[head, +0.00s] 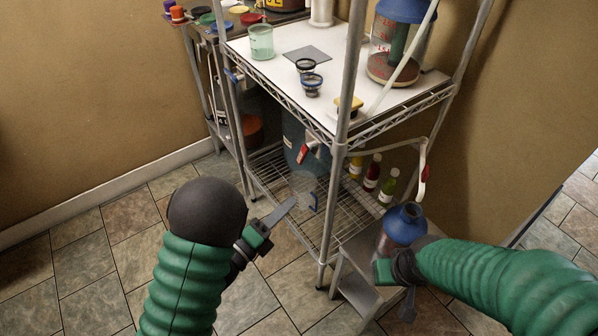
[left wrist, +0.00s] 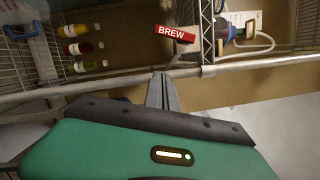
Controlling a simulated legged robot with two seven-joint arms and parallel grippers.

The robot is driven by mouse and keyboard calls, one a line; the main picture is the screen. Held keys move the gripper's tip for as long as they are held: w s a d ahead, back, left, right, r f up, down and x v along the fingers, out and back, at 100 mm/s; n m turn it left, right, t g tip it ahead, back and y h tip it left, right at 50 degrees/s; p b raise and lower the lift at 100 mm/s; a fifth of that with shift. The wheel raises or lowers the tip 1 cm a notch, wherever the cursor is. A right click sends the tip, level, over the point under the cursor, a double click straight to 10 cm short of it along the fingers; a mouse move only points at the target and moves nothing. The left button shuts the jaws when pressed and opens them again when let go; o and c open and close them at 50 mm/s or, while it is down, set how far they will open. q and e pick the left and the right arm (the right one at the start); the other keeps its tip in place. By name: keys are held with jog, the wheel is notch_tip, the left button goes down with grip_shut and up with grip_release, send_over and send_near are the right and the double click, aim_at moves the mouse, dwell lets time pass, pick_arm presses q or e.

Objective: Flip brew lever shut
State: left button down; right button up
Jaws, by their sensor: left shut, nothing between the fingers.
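In the left wrist view a red tag reading BREW (left wrist: 175,33) shows beyond my fingers. My left gripper (head: 290,204) is shut and empty, pointing at the rack, below and a little left of the lever and apart from it. Its closed fingers show in the left wrist view (left wrist: 163,82). My right gripper (head: 388,268) is beside a blue-topped vessel (head: 402,222); its fingers are largely hidden.
The rack's front post (head: 341,150) stands just right of the lever. Bottles (head: 373,172) stand on the rack's right side. The white upper shelf (head: 262,75) holds cups and a blue-topped jug (head: 393,62). A grey step stool (head: 352,285) is at the right; tiled floor is clear at left.

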aim_at(305, 154)
pick_arm(q)
jog(key=w+d+r+b, duration=0.1)
jog(key=w+d+r, duration=0.1)
jog(key=w, duration=0.7)
jog(key=shift+w+d, duration=0.2)
jog(key=shift+d, duration=0.4)
